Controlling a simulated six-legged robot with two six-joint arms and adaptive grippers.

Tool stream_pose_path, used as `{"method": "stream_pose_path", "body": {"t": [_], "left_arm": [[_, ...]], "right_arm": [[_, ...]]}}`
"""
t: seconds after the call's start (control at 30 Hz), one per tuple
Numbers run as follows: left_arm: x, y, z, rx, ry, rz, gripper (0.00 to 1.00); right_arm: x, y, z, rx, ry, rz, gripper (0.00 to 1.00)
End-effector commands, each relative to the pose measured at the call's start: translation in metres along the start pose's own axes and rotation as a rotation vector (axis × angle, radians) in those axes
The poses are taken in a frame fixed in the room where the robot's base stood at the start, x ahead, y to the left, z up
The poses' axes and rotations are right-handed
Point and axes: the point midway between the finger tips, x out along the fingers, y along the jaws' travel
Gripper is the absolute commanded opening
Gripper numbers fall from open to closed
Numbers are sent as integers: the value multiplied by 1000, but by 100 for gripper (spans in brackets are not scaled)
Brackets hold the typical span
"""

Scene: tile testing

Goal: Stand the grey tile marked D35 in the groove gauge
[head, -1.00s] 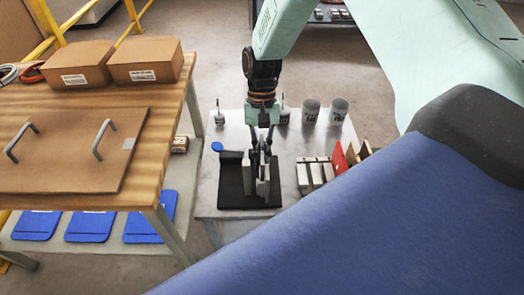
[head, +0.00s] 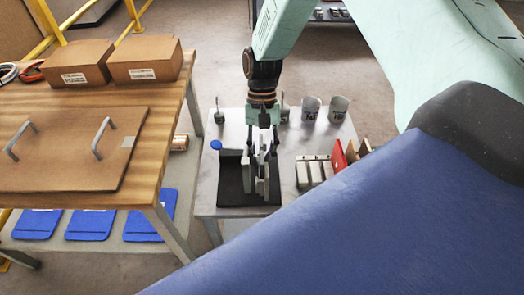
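The groove gauge has a black base (head: 232,190) with light grey upright pieces on it, on the metal table in the middle of the head view. A grey tile (head: 261,168) appears to stand on edge among these uprights, below my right gripper. My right gripper (head: 263,152) points down over the gauge, its two fingers spread apart on either side of the tile's upper part. No marking is readable, and I cannot tell how deep the tile sits in the groove. My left gripper is not in view.
Grey blocks in a row (head: 314,172) and a red panel (head: 339,156) stand right of the gauge. Two grey cups (head: 310,109) stand behind. A wooden bench (head: 160,112) with cardboard boxes (head: 143,62) is on the left. My blue body covers the lower right.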

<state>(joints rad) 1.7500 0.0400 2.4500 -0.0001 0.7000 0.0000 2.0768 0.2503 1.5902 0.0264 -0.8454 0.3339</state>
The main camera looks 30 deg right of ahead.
Motion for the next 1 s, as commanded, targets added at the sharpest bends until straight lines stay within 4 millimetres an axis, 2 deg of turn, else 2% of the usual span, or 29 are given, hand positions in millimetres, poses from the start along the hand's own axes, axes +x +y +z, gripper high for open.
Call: {"method": "stream_pose_path", "body": {"t": [0.33, 0.47, 0.8, 1.0], "left_arm": [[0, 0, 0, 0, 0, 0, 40], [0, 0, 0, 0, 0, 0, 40], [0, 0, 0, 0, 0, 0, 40], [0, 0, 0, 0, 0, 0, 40]], "right_arm": [[-1, -2, -1, 0, 5, -3, 34], [-10, -2, -2, 0, 8, -5, 34], [-76, -1, -1, -1, 8, -4, 34], [-107, 0, 0, -1, 5, -2, 34]]}}
